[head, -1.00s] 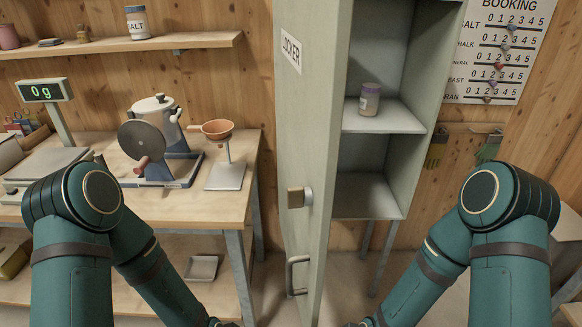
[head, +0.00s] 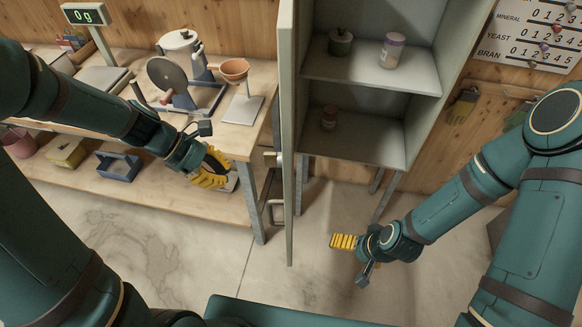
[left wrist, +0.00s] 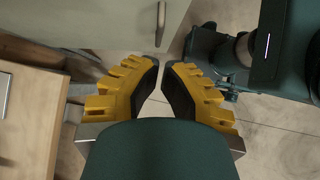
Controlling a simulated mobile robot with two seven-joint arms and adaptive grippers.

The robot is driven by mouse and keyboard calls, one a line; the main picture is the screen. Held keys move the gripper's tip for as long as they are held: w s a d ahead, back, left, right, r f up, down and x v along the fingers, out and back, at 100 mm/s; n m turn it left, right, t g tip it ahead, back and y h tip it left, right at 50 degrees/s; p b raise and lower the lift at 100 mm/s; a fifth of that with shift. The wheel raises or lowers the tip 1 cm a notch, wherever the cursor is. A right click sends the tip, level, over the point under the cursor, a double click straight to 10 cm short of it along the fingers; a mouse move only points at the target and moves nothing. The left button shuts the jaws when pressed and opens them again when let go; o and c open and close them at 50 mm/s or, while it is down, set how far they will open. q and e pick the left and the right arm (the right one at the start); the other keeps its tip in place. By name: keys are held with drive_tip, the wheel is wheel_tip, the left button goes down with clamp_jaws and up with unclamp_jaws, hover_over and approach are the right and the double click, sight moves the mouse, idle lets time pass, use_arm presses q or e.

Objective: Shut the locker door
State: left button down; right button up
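The grey-green locker door (head: 287,120) stands open in the head view, swung out toward me from the locker's left side and seen almost edge-on. Its handle (head: 276,211) is on the outer, left face. The locker (head: 408,97) is open to view. My left gripper (head: 218,172) is left of the door, in front of the bench edge and apart from the door. In the left wrist view its yellow fingers (left wrist: 160,68) lean together at the tips with nothing between them; the door panel (left wrist: 110,22) and handle show beyond. My right gripper (head: 343,241) hangs low before the locker, its fingers overlapping.
The bench (head: 228,142) at left carries a scale, a grinder and an orange funnel on a stand. Floor below the door (head: 245,265) is clear.

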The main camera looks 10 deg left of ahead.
use_arm(q)
drive_tip(key=shift+n+h, duration=0.3)
drive_tip(key=shift+n, duration=0.2)
drive_tip(key=d+f, duration=0.1)
drive_tip(key=d, duration=0.2)
drive_tip(key=w+d+f+b, duration=0.1)
drive_tip(key=d, duration=0.2)
drive_tip(key=d+f+b, duration=0.1)
drive_tip(key=d, duration=0.3)
drive_tip(key=shift+w+f, duration=0.3)
drive_tip(key=shift+f, duration=0.1)
drive_tip(key=shift+w+d, duration=0.1)
drive_tip(key=shift+d, duration=0.45)
